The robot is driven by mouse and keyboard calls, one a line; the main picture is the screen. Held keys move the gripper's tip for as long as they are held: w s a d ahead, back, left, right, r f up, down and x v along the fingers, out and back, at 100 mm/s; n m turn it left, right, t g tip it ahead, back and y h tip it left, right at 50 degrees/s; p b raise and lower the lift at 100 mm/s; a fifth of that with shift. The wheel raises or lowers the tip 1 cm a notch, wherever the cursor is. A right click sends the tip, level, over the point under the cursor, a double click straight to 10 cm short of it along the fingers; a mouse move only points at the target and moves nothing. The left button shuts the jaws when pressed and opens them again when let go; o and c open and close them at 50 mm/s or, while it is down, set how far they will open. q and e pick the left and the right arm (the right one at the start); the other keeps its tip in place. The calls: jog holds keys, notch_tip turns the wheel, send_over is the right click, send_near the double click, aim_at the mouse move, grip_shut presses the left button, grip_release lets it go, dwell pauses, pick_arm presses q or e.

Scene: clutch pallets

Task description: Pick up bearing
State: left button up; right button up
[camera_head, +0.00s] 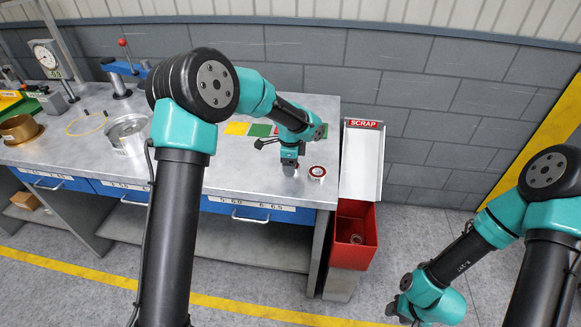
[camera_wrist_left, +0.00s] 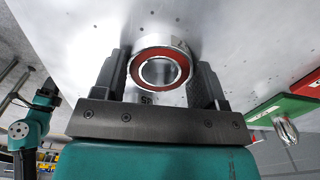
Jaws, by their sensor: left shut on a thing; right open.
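My left gripper (camera_head: 290,170) points down at the bench top near its right front part. In the left wrist view its two dark fingers (camera_wrist_left: 163,85) are closed on either side of a silver bearing (camera_wrist_left: 137,80) with a red ring on its face.
Coloured mats (camera_head: 260,130) lie behind the left gripper. A white SCRAP chute (camera_head: 362,160) and red bin (camera_head: 353,235) stand at the bench's right end. A silver round housing (camera_head: 127,134), brass cup (camera_head: 18,129) and blue press (camera_head: 121,72) stand left. Bench between is partly clear.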

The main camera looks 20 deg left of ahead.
pick_arm(q)
jog(key=shift+c, duration=0.6)
jog(key=shift+r, duration=0.15)
jog(key=shift+r, duration=1.5)
jog(key=shift+s+d+r, duration=0.1)
jog(key=shift+s+r, duration=0.05)
jog(key=shift+s, duration=0.1)
jog(key=s+d+r, duration=0.1)
jog(key=s+d, duration=0.3)
jog(key=s, duration=1.1)
jog(key=shift+r, duration=0.2)
jog(key=shift+w+d, duration=0.1)
